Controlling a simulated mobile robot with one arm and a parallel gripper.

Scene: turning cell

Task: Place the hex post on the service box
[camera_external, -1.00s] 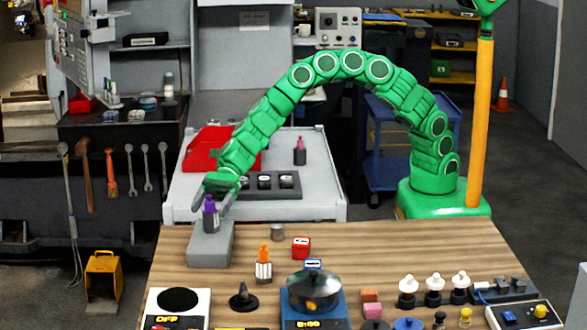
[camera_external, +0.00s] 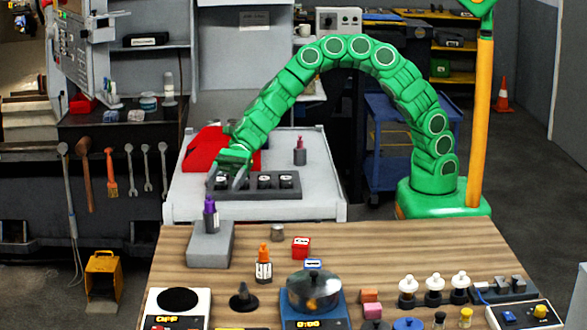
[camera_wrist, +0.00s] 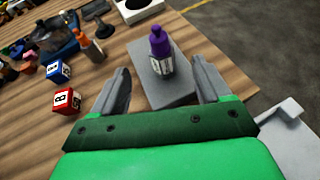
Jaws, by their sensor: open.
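The purple-topped post with a pale label, apparently the hex post (camera_external: 210,216), stands upright on the grey block, apparently the service box (camera_external: 208,252), at the table's far left corner. In the wrist view the post (camera_wrist: 160,50) stands on the flat top of the box (camera_wrist: 172,92), ahead of my fingers and between their lines. My gripper (camera_external: 228,181) is open and empty, above and behind the post in the external view. The wrist view shows clear gaps between both fingers (camera_wrist: 160,76) and the post. Nothing hides the post.
A dark tray with round parts (camera_external: 265,190) and a red bin (camera_external: 203,148) are on the grey cart behind. An orange-topped bottle (camera_external: 263,265), a red cube (camera_external: 300,247) and a pot (camera_external: 313,292) stand right of the box.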

